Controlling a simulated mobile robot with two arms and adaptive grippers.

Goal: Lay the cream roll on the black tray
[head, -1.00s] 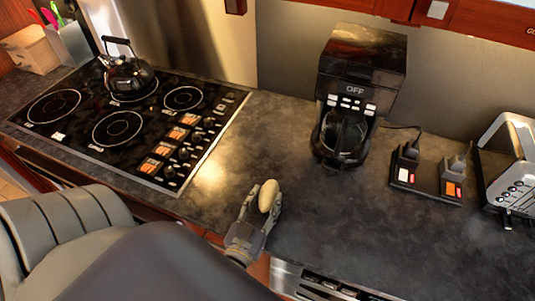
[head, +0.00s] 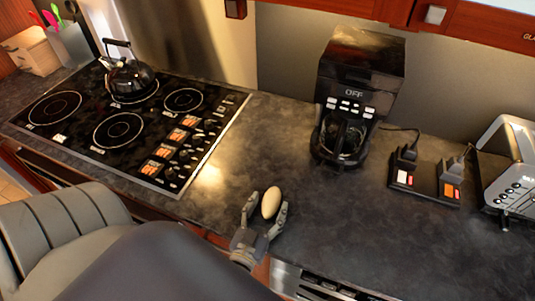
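The cream roll (head: 271,202) is a small, smooth, pale oval in the head view, at the front part of the dark counter. My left gripper (head: 266,207) comes in from the bottom with its two fingers spread apart, one on each side of the roll. The fingers look clear of its sides. The roll appears to rest on the surface, though the view from above does not make the contact certain. I cannot make out a black tray as a separate thing. My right gripper is not in view.
A black coffee maker (head: 357,90) stands at the back. To its right are a black power strip (head: 425,188) with plugs and a silver toaster (head: 512,165). A cooktop (head: 150,165) with a black kettle (head: 128,80) is on the left. The counter (head: 345,220) right of the roll is clear.

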